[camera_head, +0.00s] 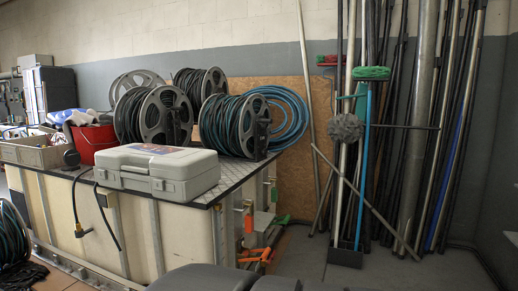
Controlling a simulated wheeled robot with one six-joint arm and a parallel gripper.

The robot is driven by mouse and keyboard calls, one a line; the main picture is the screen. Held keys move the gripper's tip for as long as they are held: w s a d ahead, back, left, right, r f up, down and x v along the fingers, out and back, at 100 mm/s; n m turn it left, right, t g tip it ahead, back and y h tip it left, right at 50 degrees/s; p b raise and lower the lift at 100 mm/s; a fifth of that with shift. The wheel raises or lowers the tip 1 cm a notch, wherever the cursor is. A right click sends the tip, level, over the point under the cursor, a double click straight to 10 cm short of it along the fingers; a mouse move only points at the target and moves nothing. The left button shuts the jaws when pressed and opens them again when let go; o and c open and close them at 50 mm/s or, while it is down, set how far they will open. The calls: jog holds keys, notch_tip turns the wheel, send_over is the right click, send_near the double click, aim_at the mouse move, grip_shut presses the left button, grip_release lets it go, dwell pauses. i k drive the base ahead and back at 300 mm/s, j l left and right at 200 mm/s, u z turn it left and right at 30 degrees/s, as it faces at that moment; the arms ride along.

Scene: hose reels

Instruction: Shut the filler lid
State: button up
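A cream tank-like box (140,235) with metal frame bars and a dark tread-plate top (232,176) stands at the left. A small dark round piece (71,158) stands up at the tank's front top edge, beside the grey case. It may be the filler lid, raised, but I cannot tell for sure. No filler opening shows clearly. A black hose hangs down the tank's front from near there. My gripper is not in view.
A grey hard case (157,170) lies on the tank's front top edge. Several hose reels (166,115) stand behind it. Poles and brooms lean at the right wall. Floor (400,272) is clear at the lower right.

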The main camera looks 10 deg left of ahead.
aim_at(72, 158)
jog(key=u, duration=1.65)
